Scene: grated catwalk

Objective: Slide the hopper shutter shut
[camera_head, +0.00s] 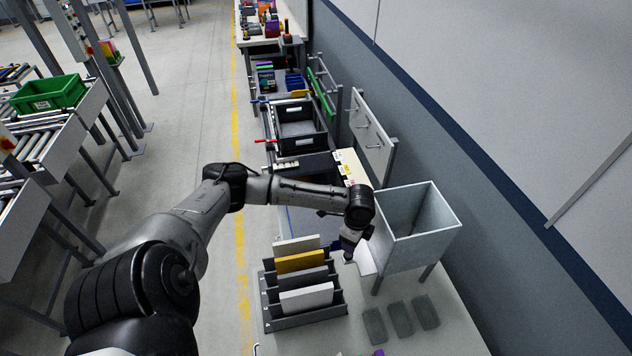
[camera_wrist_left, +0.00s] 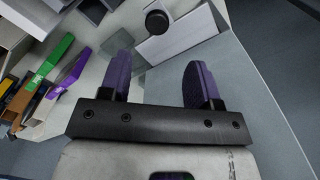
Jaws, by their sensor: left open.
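The hopper (camera_head: 420,228) is a grey, open-topped metal bin on legs, standing on the right of the light bench. A pale flat plate (camera_head: 366,258), seemingly the shutter, sticks out at its lower left side. My left gripper (camera_head: 347,248) is just left of this plate, pointing down, and partly hides it. In the left wrist view my left gripper (camera_wrist_left: 160,82) is open, with nothing between its purple fingers. A pale plate (camera_wrist_left: 182,38) with a round black knob (camera_wrist_left: 157,20) lies beyond the fingertips. I cannot tell whether anything touches. My right gripper is not in view.
A dark rack (camera_head: 305,318) with upright white and yellow panels stands close left of my left gripper. Several grey-green blocks (camera_head: 401,318) lie in front of the hopper. A dark crate (camera_head: 298,125) is farther back. A wall runs along the right.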

